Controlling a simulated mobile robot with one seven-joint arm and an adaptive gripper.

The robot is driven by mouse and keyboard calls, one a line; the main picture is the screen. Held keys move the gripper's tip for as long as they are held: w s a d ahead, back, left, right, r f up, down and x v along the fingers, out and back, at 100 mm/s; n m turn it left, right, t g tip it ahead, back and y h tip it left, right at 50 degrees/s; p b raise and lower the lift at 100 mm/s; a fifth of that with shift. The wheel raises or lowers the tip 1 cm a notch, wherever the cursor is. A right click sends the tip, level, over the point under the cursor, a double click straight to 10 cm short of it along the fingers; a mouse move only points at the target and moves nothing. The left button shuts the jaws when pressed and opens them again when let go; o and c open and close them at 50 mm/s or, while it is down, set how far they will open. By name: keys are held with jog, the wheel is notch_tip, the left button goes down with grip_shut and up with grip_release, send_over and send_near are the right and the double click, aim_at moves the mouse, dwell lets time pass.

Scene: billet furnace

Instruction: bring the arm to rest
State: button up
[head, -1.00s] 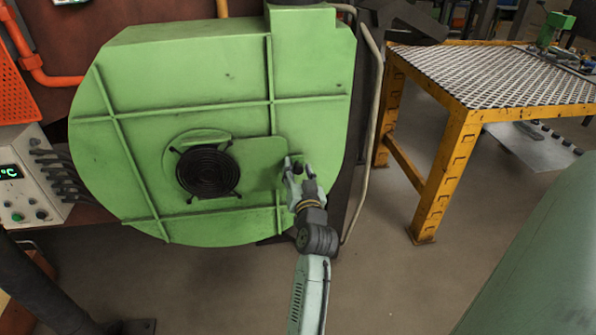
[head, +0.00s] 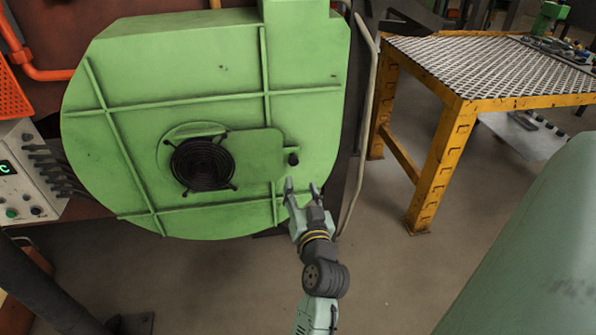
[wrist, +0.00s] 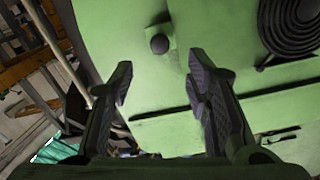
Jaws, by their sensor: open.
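My gripper (head: 303,187) is open and empty in the head view, just below a dark round knob (head: 293,159) on the green blower housing (head: 110,165). In the wrist view, my gripper's two fingers (wrist: 163,90) stand apart with nothing between them. The knob (wrist: 159,44) shows there beyond the fingertips, clear of them. A green plate (head: 258,150) on the housing carries the knob at its right end and sits beside the black round grille (head: 203,164).
A yellow-legged table (head: 440,160) with a mesh top stands at the right. A control box (head: 20,180) with cables is at the left. A pale pipe (head: 368,120) runs down beside the housing. Open floor (head: 230,280) lies below the housing.

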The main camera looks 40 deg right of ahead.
jog(key=shift+s+a, duration=0.25)
jog(key=shift+s, duration=0.05)
dwell(0.4)
